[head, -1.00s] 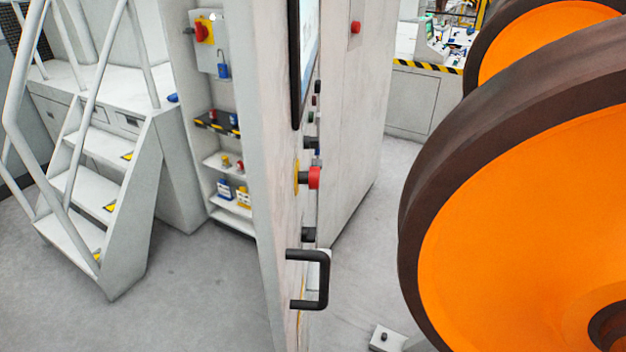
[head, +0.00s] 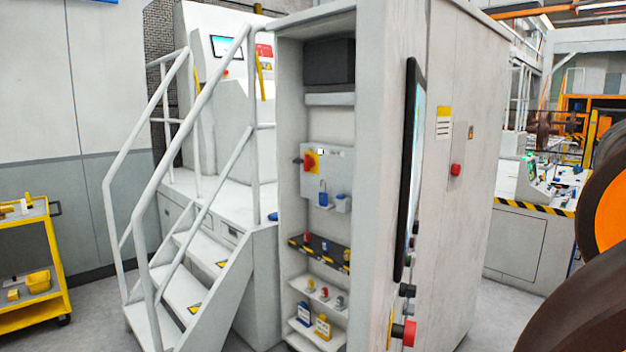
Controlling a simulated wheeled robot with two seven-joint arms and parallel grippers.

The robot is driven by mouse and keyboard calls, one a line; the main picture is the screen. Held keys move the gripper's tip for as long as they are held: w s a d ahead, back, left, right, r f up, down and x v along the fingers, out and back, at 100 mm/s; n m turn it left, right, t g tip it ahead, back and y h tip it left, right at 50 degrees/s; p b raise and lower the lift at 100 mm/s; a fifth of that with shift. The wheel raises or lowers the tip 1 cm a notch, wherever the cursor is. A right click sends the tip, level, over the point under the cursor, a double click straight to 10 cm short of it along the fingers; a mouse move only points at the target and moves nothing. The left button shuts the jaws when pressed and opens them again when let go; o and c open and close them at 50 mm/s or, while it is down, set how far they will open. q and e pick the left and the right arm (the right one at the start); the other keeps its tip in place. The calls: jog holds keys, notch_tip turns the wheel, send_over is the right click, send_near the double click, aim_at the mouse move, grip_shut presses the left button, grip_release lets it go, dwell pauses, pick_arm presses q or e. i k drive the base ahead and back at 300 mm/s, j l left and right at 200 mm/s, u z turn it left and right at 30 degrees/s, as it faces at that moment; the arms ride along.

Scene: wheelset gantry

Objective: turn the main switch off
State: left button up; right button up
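The main switch (head: 311,161) is a red rotary handle on a yellow plate. It sits on a light grey switch box (head: 338,170) on the narrow side of the tall grey cabinet (head: 384,90). The exact angle of the handle is too small to read. Neither of my grippers shows in the head view.
Shelves (head: 318,293) with small locks and tags lie below the switch box. White stairs with railings (head: 190,262) stand left of the cabinet, and a yellow cart (head: 36,270) at far left. A red emergency button (head: 404,333) protrudes from the cabinet front. Orange-brown wheels (head: 590,240) are at right.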

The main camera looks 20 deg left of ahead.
aim_at(308, 162)
jog(key=i+j, duration=0.1)
jog(key=j, duration=0.4)
jog(key=j+u, duration=0.1)
jog(key=j, duration=0.4)
jog(key=i+j, duration=0.15)
jog(key=j, duration=0.3)
jog(key=i+j+u, duration=0.1)
jog(key=j, duration=0.4)
jog(key=i+j, duration=0.1)
jog(key=j, duration=0.4)
jog(key=u, duration=0.05)
